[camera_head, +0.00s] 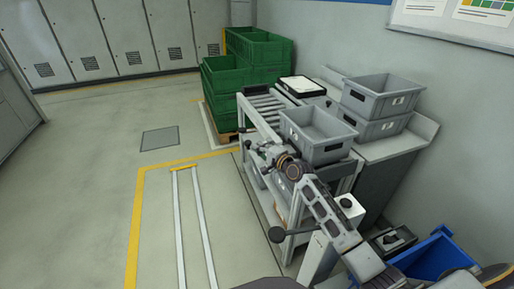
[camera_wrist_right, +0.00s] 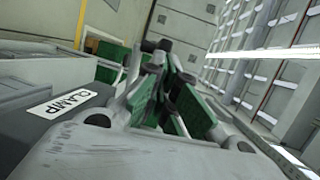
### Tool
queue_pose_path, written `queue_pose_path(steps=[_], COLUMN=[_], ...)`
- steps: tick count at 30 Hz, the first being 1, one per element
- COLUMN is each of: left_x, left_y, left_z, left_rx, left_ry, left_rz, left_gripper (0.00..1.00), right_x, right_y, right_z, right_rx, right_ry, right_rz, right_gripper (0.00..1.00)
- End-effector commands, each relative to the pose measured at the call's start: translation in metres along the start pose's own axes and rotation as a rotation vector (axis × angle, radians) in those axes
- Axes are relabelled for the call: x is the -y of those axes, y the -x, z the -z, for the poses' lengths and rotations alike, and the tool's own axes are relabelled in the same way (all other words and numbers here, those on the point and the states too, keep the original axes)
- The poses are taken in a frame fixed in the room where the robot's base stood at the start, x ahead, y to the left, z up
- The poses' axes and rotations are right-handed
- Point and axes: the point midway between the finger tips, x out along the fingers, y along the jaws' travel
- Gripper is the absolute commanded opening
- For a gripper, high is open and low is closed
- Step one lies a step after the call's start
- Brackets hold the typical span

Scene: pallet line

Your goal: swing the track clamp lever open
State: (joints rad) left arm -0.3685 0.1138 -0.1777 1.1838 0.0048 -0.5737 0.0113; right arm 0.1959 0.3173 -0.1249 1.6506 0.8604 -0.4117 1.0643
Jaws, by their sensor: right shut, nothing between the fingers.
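My right gripper (camera_head: 258,155) reaches forward beside the front side of the roller conveyor, near the grey tote. It is shut and empty; its fingers also show in the right wrist view (camera_wrist_right: 157,50). A grey part with a white CLAMP label (camera_wrist_right: 70,104) lies left of the fingers in the wrist view. I cannot make out a lever there. My left gripper is not in view.
A grey tote (camera_head: 317,150) stands on the conveyor (camera_head: 268,104), with stacked grey totes (camera_head: 378,97) behind. Green crates (camera_head: 237,83) stand at the far end. A blue bin (camera_head: 432,258) is at lower right. The floor with two pale rails (camera_head: 179,229) is clear at left.

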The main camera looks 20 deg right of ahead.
Motion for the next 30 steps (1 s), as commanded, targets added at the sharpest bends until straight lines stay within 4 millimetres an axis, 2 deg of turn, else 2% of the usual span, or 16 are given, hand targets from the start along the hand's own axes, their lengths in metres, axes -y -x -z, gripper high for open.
queue_pose_path(steps=[9,30], left_x=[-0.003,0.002], left_y=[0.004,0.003], left_z=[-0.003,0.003], left_rx=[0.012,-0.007], left_ry=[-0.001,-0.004], left_rz=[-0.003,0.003], left_gripper=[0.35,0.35], right_x=[0.000,0.001], right_y=[-0.013,-0.015], right_z=[0.000,0.000], right_rx=[0.000,-0.007], right_ry=[0.000,-0.001], right_rz=[0.000,0.001], right_gripper=[0.00,0.00])
